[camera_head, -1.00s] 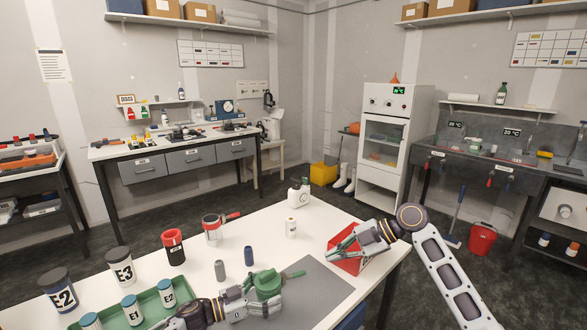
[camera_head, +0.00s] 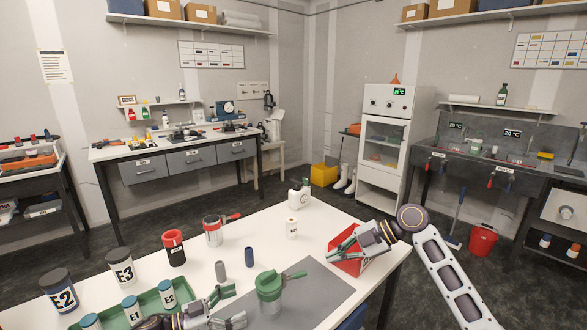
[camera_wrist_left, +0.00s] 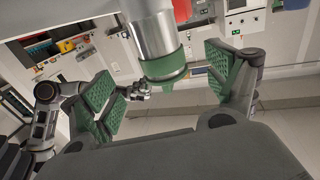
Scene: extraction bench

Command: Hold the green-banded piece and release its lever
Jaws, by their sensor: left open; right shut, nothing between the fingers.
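The green-banded piece (camera_head: 268,293) stands upright on the grey mat, a clear or grey cylinder with a green top band. In the left wrist view, a silver cylinder with a green band (camera_wrist_left: 163,68) shows ahead, in line with the gap between the spread green finger pads (camera_wrist_left: 160,85). My right gripper (camera_head: 342,247) is shut and empty at the red tray (camera_head: 346,267), far from the piece.
A red-banded piece with a red handle (camera_head: 213,232) and a red-and-black jar (camera_head: 174,249) stand behind. Grey (camera_head: 220,271) and blue (camera_head: 249,257) small cylinders are near my left gripper. A green tray (camera_head: 150,302) of bottles lies left. The mat's right part (camera_head: 322,292) is free.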

